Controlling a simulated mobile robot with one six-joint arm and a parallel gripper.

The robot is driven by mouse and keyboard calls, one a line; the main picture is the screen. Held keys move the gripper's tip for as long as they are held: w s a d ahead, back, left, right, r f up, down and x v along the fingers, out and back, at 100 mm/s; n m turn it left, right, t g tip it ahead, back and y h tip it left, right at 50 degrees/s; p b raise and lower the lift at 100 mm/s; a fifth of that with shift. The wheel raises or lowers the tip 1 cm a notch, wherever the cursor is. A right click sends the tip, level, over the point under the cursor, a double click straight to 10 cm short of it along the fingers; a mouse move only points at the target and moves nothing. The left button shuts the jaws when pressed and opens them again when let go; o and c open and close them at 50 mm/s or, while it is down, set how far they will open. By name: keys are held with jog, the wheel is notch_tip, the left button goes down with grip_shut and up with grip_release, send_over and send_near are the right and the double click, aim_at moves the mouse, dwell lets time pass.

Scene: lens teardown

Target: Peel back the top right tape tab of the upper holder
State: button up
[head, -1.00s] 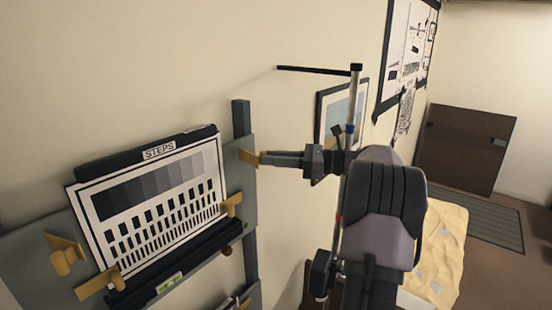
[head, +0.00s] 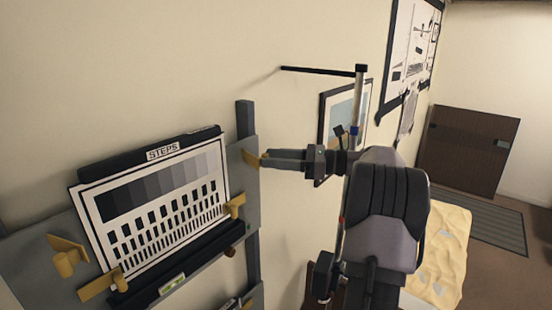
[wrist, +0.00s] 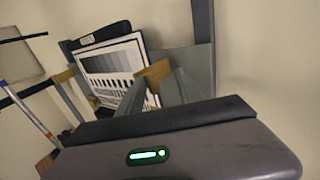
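The upper holder is a grey panel (head: 245,205) on the wall. It carries a white chart marked STEPS (head: 155,205) with grey patches and black bars. The tan top right tape tab (head: 251,158) is at the panel's upper right edge. My gripper (head: 264,158) reaches in from the right, with its fingertips at this tab. In the wrist view the tab (wrist: 153,74) shows at the fingertips (wrist: 162,80), and the fingers hide part of it. Whether they are closed on it is unclear.
A dark bar (head: 185,262) runs under the chart. A framed picture (head: 340,120) hangs behind my arm. The wall above the holder is clear.

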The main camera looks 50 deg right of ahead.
jog(key=b+v, duration=0.3)
jog(key=v, duration=1.4)
jog(key=shift+s+d, duration=0.1)
jog(key=shift+d, duration=0.05)
